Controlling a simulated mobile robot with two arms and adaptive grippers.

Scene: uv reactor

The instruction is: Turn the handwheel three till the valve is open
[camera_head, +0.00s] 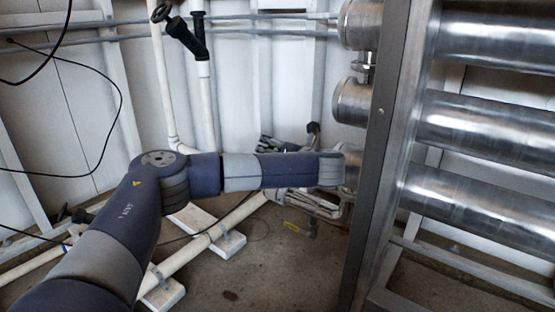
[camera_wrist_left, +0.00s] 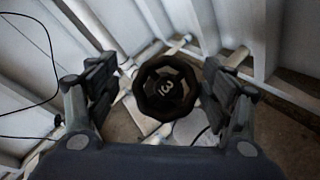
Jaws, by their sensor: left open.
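Handwheel three (camera_wrist_left: 167,88) is a dark, lobed wheel with a light "3" on its hub. It faces the camera in the left wrist view, near the middle of the picture. My left gripper (camera_wrist_left: 160,76) is open, with one finger on each side of the wheel and a gap visible on both sides. I cannot tell how far the fingertips are from the wheel in depth. In the head view my left gripper (camera_head: 310,203) is partly hidden behind my wrist, and I cannot make out handwheel three there. My right gripper is not in view.
Large steel cylinders (camera_head: 490,120) in a metal frame (camera_head: 385,150) stand close on the right. White pipes (camera_head: 205,240) run low over the floor on blocks. A black valve (camera_head: 187,38) tops an upright pipe at the back. Black cables hang at the left.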

